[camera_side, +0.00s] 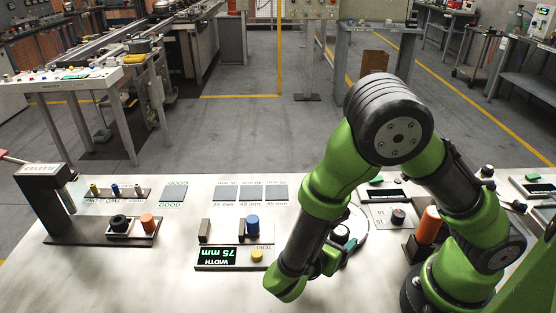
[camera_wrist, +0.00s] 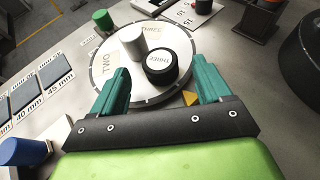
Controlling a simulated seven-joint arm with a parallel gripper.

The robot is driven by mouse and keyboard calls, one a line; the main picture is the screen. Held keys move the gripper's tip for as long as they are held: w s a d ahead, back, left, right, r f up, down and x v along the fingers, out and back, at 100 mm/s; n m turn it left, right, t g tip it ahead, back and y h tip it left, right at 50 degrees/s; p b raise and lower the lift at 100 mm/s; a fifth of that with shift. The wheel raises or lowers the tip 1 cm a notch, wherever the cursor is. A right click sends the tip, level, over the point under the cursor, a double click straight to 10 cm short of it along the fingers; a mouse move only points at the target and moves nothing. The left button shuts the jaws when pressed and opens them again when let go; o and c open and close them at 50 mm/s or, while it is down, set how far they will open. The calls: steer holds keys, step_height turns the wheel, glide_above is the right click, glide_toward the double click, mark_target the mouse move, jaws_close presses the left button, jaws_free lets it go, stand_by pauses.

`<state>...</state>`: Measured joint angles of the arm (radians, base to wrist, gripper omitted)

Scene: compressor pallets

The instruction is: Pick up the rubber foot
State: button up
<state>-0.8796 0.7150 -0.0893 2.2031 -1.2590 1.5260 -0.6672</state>
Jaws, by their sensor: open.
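A short black cylinder (camera_wrist: 161,67), which looks like the rubber foot, stands on a round light turntable (camera_wrist: 118,86) in the wrist view. A black piece (camera_side: 340,234) also shows on the disc in the side view, partly hidden by my arm. A taller white cylinder (camera_wrist: 132,41) stands close beside it. My gripper (camera_wrist: 160,82) is open, with its teal fingers to either side of the black cylinder and nearer the camera. In the side view my gripper (camera_side: 328,262) is low over the table by the disc. Contact cannot be told.
A green cylinder (camera_wrist: 102,20) stands beyond the turntable. An orange cylinder (camera_side: 430,224) stands right of my gripper.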

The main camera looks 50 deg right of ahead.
mark_target(340, 234)
steer(key=shift+x, duration=1.3)
steer(key=c, duration=1.1)
